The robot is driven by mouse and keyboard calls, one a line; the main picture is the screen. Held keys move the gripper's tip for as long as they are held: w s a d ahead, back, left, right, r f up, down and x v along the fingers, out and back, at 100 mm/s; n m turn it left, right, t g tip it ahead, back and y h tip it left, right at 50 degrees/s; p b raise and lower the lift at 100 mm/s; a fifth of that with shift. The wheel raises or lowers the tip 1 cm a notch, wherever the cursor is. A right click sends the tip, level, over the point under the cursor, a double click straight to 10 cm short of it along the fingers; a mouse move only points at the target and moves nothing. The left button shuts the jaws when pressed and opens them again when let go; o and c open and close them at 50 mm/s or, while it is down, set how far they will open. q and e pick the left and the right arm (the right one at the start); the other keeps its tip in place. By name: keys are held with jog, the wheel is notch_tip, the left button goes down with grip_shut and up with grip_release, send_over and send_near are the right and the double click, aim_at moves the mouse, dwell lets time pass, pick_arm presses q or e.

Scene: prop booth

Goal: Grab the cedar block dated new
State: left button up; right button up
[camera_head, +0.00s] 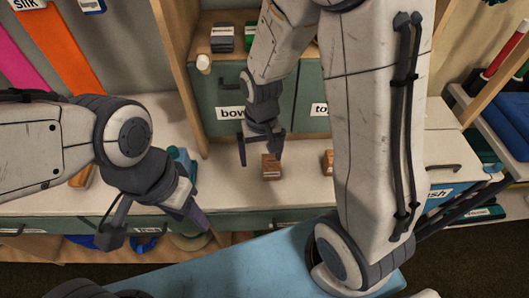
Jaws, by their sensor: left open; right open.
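A small brown wooden block (271,168) with a pale label stands on the white counter (235,180) near the middle. A second brown block (327,163) stands to its right, partly hidden behind my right arm. Their labels are too small to read, so I cannot tell which is dated new. My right gripper (261,157) is open, fingers down, just over the first block; one finger is at the block's upper right in the picture. I cannot tell whether it touches. My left gripper (165,237) is open and empty at the counter's front edge, left of the blocks.
Green drawers (215,98) labelled "bov..." and "to..." stand behind the blocks, with dark stacked items (222,39) above. A teal object (183,160) is beside my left gripper. A wooden post (178,60) stands at left. Bare counter lies left of the first block.

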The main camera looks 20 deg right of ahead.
aim_at(272, 161)
jog(key=shift+m, duration=0.9)
jog(key=d+f, duration=0.1)
jog(key=w+d, duration=0.1)
jog(key=d+f, duration=0.1)
jog(key=shift+w+d+f, duration=0.25)
jog(key=shift+w+f, duration=0.1)
jog(key=f, duration=0.2)
jog(key=shift+w+d+f, duration=0.1)
jog(key=shift+d+f, duration=0.15)
jog(key=shift+f, duration=0.15)
jog(key=shift+w+a+f+p, duration=0.1)
jog(key=shift+f+p, duration=0.15)
jog(key=shift+f, duration=1.05)
jog(key=shift+w+f+p, duration=0.1)
jog(key=shift+f+p, duration=0.15)
jog(key=shift+f, duration=1.05)
jog(key=c, duration=1.5)
jog(key=shift+r, duration=0.15)
